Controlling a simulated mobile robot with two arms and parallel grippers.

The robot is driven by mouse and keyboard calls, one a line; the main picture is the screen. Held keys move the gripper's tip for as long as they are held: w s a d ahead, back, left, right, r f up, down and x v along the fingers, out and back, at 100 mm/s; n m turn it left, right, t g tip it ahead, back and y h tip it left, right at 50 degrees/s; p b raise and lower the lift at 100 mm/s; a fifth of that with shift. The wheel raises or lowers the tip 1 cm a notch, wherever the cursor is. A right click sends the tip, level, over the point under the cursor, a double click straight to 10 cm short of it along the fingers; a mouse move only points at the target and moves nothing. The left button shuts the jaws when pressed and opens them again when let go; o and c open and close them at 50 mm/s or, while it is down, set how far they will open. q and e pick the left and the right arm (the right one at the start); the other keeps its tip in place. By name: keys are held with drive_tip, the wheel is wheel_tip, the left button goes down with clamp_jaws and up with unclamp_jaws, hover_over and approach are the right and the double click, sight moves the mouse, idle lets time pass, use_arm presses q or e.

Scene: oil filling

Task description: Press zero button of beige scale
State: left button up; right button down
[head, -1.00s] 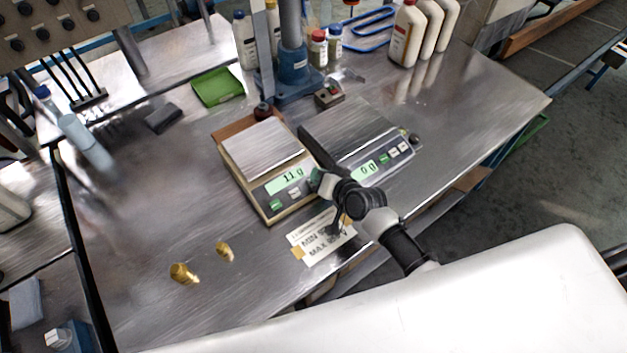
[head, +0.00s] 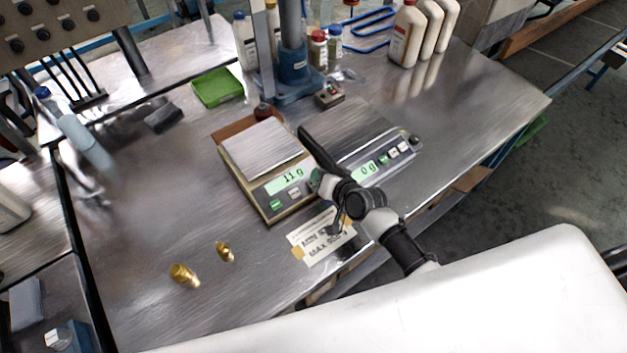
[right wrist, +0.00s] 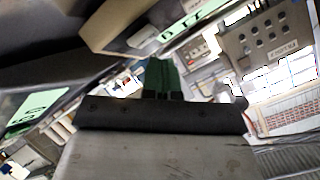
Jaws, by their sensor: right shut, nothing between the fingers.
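The beige scale (head: 243,182) stands at the middle of the metal bench in the head view, its display (head: 285,180) reading 11 g. A green button (head: 276,205) and a pale button (head: 294,192) are on its front panel; I cannot read their labels. My left gripper is out of view.
A grey scale (head: 400,165) reading 0 g stands close on the right, partly behind my arm. A paper label (head: 318,240) and two brass fittings (head: 184,276) lie in front. A blue stand (head: 293,70) and bottles (head: 405,35) are behind. The bench's left front is mostly clear.

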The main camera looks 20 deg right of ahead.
drive_tip(key=shift+f, duration=0.15)
idle(0.3)
drive_tip(key=shift+w+f+b, duration=0.15)
drive_tip(key=shift+f+b, duration=0.1)
drive_tip(key=shift+b, duration=0.05)
drive_tip(key=shift+w+a+f+b, duration=0.1)
drive_tip(key=shift+f+b, duration=0.3)
idle(0.5)
drive_tip(key=shift+r, duration=0.15)
drive_tip(key=shift+s+r+p, duration=0.3)
drive_tip(key=shift+r+p, duration=0.35)
drive_tip(key=shift+p, duration=0.25)
drive_tip(key=r+p, duration=0.1)
drive_tip(key=s+r+p, duration=0.1)
drive_tip(key=r+p, duration=0.2)
drive_tip(key=p, duration=0.1)
drive_tip(key=shift+s+d+r, duration=0.3)
drive_tip(key=shift+s+d, duration=0.05)
drive_tip(key=shift+d, duration=0.05)
